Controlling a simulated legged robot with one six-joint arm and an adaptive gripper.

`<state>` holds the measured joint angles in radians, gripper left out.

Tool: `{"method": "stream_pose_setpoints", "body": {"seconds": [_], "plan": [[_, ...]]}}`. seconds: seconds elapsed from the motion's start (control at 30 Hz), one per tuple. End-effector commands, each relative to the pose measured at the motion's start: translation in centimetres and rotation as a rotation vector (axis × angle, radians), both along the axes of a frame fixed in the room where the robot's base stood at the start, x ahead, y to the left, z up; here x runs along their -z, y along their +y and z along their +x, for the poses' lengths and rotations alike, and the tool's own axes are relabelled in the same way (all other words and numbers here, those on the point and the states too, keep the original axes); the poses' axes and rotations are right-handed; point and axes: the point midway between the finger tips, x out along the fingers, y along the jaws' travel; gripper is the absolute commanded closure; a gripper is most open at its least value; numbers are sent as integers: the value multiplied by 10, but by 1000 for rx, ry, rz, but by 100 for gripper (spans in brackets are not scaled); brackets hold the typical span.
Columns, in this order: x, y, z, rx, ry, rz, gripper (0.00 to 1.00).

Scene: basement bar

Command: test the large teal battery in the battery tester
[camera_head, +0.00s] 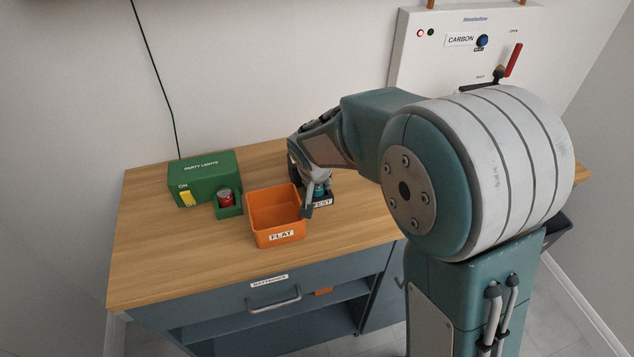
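The battery tester (322,202) is a dark block with a white label reading "TEST" on the counter, right of the orange bin. A small patch of the teal battery (320,190) shows at the tester, between my gripper's fingers. My gripper (318,196) points down over the tester, with its fingers beside the battery. My wrist hides most of the tester and the battery. I cannot tell whether the fingers press on the battery, nor whether it is fully seated.
An orange bin labelled "FLAT" (261,228) stands close left of my gripper. A green "PARTY LIGHTS" box (205,170) holds a red battery (225,195) in its front holder. A white wall panel (425,62) is behind my arm. The counter's front left (160,265) is clear.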

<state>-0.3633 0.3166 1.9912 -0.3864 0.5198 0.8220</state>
Motion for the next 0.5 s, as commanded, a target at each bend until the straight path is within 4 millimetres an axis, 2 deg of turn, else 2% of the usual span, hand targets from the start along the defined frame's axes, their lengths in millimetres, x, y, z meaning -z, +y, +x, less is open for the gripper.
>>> {"method": "stream_pose_setpoints", "body": {"seconds": [0.03, 0.07, 0.5], "plan": [[0, 0, 0, 0, -1, 0, 27], [0, 0, 0, 0, -1, 0, 14], [-2, 0, -1, 0, -1, 1, 14]]}}
